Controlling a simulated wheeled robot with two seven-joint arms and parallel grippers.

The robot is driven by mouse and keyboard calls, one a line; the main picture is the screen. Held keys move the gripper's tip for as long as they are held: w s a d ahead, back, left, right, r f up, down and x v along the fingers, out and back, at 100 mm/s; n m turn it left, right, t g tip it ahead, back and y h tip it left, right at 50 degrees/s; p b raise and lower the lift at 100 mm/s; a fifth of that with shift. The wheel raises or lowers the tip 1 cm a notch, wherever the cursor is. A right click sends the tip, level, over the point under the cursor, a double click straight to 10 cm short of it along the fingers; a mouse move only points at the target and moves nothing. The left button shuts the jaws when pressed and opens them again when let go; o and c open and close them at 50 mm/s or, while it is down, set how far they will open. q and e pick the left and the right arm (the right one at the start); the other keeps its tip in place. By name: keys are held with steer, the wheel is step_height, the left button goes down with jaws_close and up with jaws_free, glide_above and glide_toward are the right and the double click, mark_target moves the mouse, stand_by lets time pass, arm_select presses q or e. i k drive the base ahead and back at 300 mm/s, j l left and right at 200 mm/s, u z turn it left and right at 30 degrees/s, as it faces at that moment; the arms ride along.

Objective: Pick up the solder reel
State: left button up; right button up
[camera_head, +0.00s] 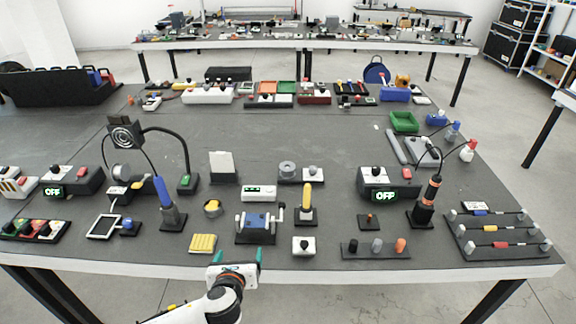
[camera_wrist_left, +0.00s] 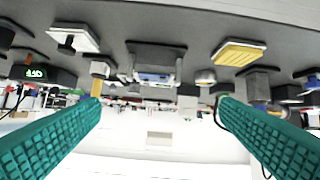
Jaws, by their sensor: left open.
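A grey spool-like cylinder (camera_head: 287,169), which looks like the solder reel, sits on a dark base in the middle of the table. A second silver round piece (camera_head: 121,171) is on the left by the soldering stand, so I cannot be certain which is the reel. My left gripper (camera_head: 234,257) is open and empty at the table's front edge, nearer than the grey cylinder and to its left. Its teal fingers are spread wide in the left wrist view (camera_wrist_left: 160,103), which looks upside down. I cannot make out the reel there. My right gripper is not in view.
A blue vise (camera_head: 257,222) stands between my left gripper and the grey cylinder; it also shows in the wrist view (camera_wrist_left: 155,72). A yellow ribbed block (camera_head: 203,243), a white knob box (camera_head: 304,247) and a yellow-handled tool (camera_head: 307,196) are nearby.

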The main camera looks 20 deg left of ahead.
mark_target(286, 173)
steer(key=i, duration=1.45)
